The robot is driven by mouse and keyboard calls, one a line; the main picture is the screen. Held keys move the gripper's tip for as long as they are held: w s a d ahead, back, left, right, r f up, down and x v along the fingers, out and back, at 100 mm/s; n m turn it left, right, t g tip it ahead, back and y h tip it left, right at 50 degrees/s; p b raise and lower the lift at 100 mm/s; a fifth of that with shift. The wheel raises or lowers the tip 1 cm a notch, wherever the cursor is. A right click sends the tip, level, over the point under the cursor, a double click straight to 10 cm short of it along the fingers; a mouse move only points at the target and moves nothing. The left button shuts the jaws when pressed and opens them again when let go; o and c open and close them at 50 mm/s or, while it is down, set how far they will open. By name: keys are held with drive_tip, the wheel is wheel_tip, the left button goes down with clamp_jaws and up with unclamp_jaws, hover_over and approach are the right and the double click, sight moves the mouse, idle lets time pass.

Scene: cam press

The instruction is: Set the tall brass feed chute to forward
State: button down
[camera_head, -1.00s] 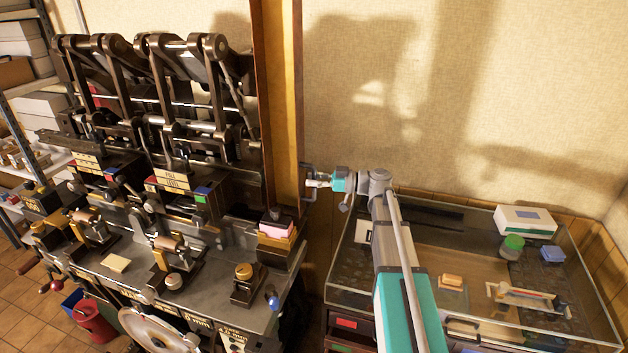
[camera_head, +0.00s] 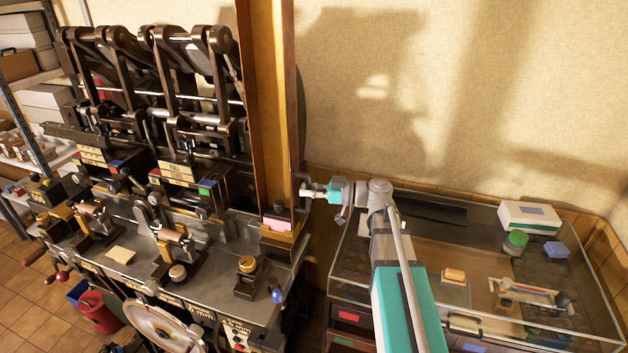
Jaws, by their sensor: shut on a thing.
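The tall brass feed chute (camera_head: 268,110) is an upright brass-coloured channel with darker brown sides. It stands at the right end of the press, and its top runs out of the picture. Its lower end comes down at the pink block (camera_head: 277,223) on the bench's right end. A dark bracket-like handle (camera_head: 299,183) sticks out from the chute's right side. My gripper (camera_head: 309,190) comes in from the right and is shut on this handle. The fingertips are small here and partly merge with the handle.
The dark press (camera_head: 150,110) with its levers fills the left. A brass-topped post (camera_head: 248,276) and a blue knob (camera_head: 278,296) stand near the bench's front right corner. A glass-topped case (camera_head: 470,318) lies under my arm at right. The wall above it is bare.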

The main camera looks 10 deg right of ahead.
drive_tip(key=shift+s+a, duration=0.25)
drive_tip(key=shift+s, duration=0.15)
drive_tip(key=shift+f, duration=0.1)
drive_tip(key=c, duration=0.6)
unclamp_jaws()
drive_tip(key=shift+s, duration=0.1)
drive_tip(key=shift+d, duration=0.15)
drive_tip(key=v, duration=1.1)
drive_tip(key=shift+d, duration=0.35)
